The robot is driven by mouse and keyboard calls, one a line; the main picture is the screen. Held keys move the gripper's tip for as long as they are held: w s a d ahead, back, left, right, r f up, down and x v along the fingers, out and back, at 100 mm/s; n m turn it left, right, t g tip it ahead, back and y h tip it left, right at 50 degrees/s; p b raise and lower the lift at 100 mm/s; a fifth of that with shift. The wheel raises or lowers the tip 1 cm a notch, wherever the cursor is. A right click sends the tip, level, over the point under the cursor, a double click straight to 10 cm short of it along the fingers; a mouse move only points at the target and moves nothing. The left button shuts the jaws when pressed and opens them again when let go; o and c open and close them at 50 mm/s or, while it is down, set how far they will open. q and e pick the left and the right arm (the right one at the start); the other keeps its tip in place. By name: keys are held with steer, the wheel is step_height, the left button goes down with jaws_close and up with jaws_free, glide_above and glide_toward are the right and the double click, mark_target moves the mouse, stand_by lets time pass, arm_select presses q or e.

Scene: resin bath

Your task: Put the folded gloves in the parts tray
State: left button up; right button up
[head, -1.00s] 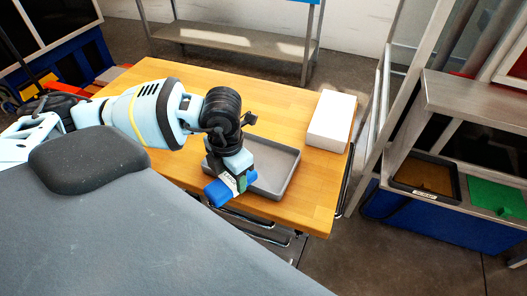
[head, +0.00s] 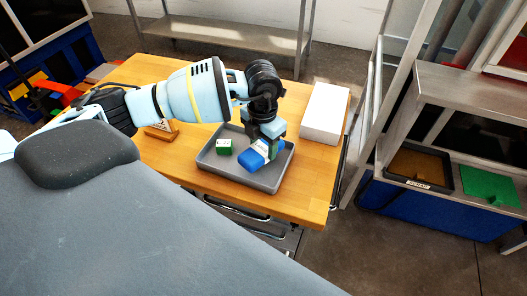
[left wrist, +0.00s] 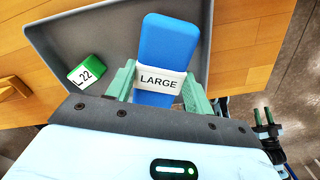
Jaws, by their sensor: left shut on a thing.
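The folded gloves (head: 257,162) are a blue bundle with a white band reading LARGE; they also show in the left wrist view (left wrist: 165,45). My left gripper (head: 268,146) is shut on them, with its green fingers on either side of the band in the left wrist view (left wrist: 160,82). The grey parts tray (head: 208,163) lies on the wooden table. The gloves are over the right part of the tray, inside its rim as seen from the head. I cannot tell whether they touch the tray floor.
A green and white block marked L 22 (head: 224,147) sits in the tray's left part. A white box (head: 325,115) stands to the tray's right. A small wooden stand (head: 161,131) is at its left, partly behind my arm. The SCRAP tray (head: 421,169) is on the right bench.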

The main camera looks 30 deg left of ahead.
mark_target(264, 147)
arm_select(q)
steer(key=shift+w+f, duration=0.15)
steer(key=shift+f, duration=1.6)
steer(key=shift+f, duration=0.1)
steer(key=shift+f, duration=0.1)
steer(key=o, duration=1)
step_height(264, 147, up, 12)
steer(key=shift+r+p, duration=0.2)
steer(key=shift+p, duration=0.1)
